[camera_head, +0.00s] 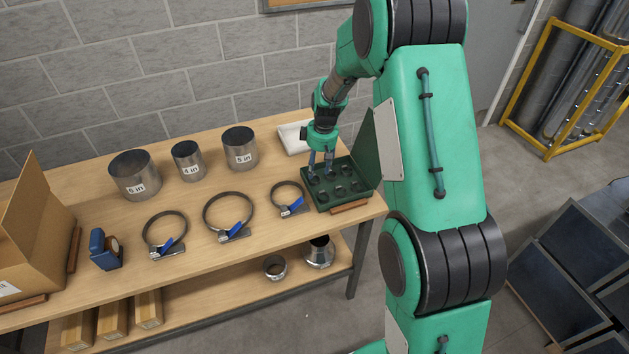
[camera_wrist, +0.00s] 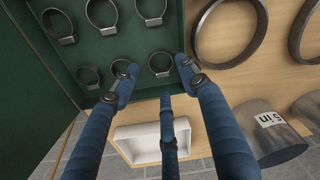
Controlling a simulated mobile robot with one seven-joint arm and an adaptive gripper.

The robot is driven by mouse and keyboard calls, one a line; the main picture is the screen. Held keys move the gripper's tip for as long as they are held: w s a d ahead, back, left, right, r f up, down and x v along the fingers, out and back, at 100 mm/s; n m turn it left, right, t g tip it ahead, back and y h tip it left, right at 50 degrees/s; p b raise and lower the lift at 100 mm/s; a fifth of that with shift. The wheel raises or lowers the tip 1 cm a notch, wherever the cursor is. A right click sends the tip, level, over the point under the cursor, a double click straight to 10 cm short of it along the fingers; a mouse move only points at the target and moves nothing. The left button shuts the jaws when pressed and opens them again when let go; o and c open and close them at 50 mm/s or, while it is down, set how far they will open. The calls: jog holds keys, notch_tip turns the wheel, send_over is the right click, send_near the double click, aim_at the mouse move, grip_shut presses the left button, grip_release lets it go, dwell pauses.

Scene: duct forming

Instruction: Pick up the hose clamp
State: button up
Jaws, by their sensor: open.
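Several small dark hose clamps sit in a green case (camera_head: 322,205) at the right end of the bench. My gripper (camera_head: 320,170) is open and points down over the case's back left part. In the wrist view, my gripper's blue fingers (camera_wrist: 158,76) are spread, with one small clamp (camera_wrist: 160,63) in the gap between the two upper fingertips. Another clamp (camera_wrist: 121,66) is partly hidden behind the left fingertip. Other clamps (camera_wrist: 88,76) lie in the case around them. I cannot tell whether any finger touches a clamp.
The case's lid (camera_head: 366,148) stands open on the right. A white tray (camera_head: 292,138) lies behind the case. Large ring clamps with blue handles (camera_head: 228,212) and labelled metal ducts (camera_head: 240,150) stand left of it. A cardboard box (camera_head: 35,240) is at far left.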

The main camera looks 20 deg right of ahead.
aim_at(315, 178)
jog(key=shift+w+a+f+b, duration=0.15)
jog(key=shift+f+b, duration=0.1)
jog(key=shift+f, duration=0.6)
jog(key=shift+w+f+b, duration=0.1)
jog(key=shift+f+b, duration=0.1)
jog(key=shift+f, duration=0.7)
jog(key=shift+w+a+f+b, duration=0.15)
jog(key=shift+f+b, duration=0.1)
jog(key=shift+f, duration=0.6)
jog(key=c, duration=0.7)
